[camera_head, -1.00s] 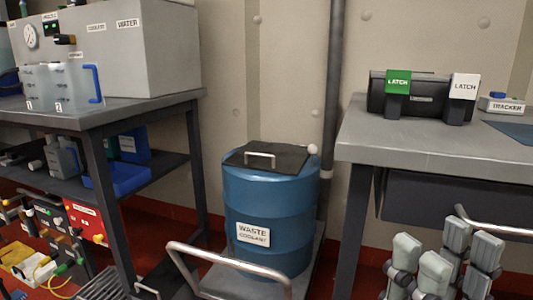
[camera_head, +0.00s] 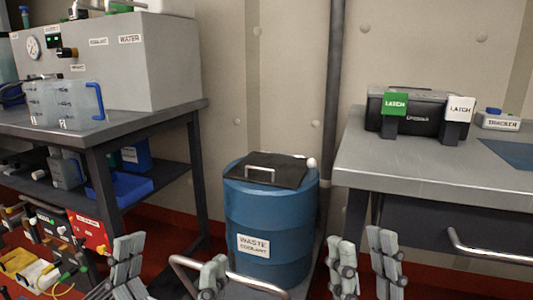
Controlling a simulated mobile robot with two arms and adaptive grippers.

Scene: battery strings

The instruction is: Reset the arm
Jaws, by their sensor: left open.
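My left gripper (camera_head: 170,268) is at the bottom of the head view, in front of the cart handle and left of the blue drum. Its two grey fingers stand upright and wide apart, with nothing between them. My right gripper (camera_head: 363,262) is at the bottom, right of the drum and in front of the right table's leg. Its two fingers point up with a narrower gap, and I see nothing held. The lower parts of both grippers are cut off by the frame.
A blue waste coolant drum (camera_head: 270,215) stands on a cart with a metal handle (camera_head: 185,262). The right table (camera_head: 400,165) carries a black latch case (camera_head: 425,112) and a tracker box (camera_head: 498,122). The left bench (camera_head: 100,125) holds clear jugs (camera_head: 65,105) and a grey coolant unit (camera_head: 150,70).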

